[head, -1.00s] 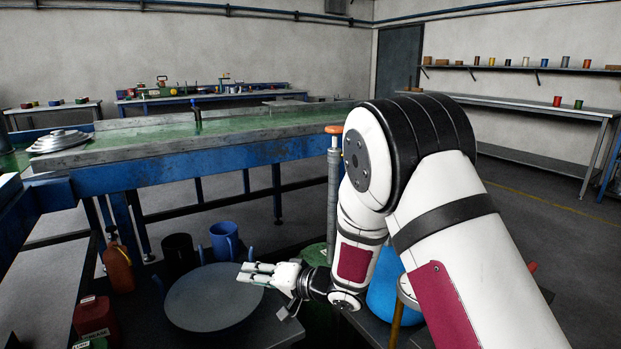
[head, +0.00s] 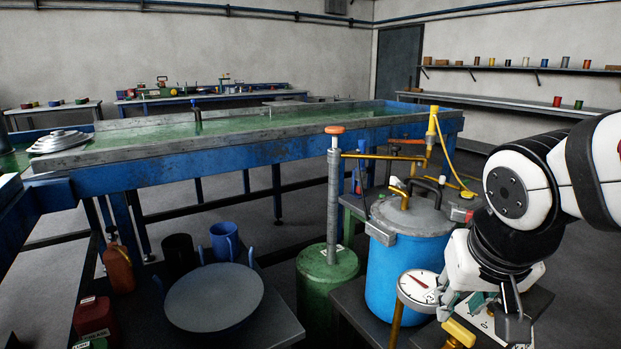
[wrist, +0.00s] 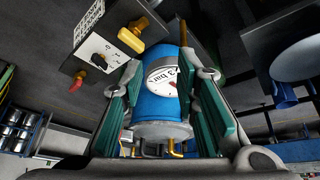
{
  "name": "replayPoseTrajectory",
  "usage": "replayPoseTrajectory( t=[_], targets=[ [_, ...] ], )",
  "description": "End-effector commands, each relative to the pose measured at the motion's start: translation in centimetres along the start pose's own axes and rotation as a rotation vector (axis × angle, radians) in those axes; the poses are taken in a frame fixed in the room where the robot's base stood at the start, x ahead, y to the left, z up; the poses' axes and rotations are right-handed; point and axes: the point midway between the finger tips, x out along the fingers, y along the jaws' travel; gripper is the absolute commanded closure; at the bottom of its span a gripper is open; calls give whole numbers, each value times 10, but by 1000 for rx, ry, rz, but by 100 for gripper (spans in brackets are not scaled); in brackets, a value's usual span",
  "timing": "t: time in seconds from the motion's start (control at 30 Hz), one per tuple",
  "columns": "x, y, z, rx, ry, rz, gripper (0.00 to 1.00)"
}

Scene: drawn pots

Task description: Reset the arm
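My gripper (head: 474,307) is at the lower right of the head view, below my bent arm and to the right of the white dial gauge (head: 418,288). In the wrist view my gripper (wrist: 162,105) has its teal-padded fingers spread wide with nothing held between them. Past the fingers the wrist view shows the blue pot (wrist: 160,108) and the gauge (wrist: 163,75), upside down. Part of the gripper overlaps a control box with a yellow knob (head: 458,333) in the head view; I cannot tell whether they touch.
A blue pot (head: 401,262) with a grey lid and a green cylinder (head: 326,283) stand left of my gripper. A round grey pan (head: 213,297), a blue mug (head: 224,241) and a red can (head: 93,318) are farther left. A long blue-framed bench (head: 170,170) runs behind.

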Motion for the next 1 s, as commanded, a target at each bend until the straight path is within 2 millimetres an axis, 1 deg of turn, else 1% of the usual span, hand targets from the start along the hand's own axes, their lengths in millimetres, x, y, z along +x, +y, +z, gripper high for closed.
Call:
replayPoseTrajectory(
  t=[0.03, 0.1, 0.2, 0.4, 0.53, 0.6, 0.87, 0.97, 1.0],
  targets=[
    [-13, 8, 25, -8, -44, 4, 72],
    [-27, 13, 57, -29, -114, 2, 72],
    [-43, 18, 96, -58, -199, -11, 72],
    [-67, 18, 158, -115, -330, -54, 72],
    [-81, 16, 193, -152, -400, -90, 72],
    [-92, 17, 184, -153, -392, -90, 72],
    [-123, 18, 161, -149, -343, -91, 72],
    [-141, 19, 150, -148, -318, -91, 72],
    [-149, 20, 146, -147, -307, -92, 72]
  ],
)
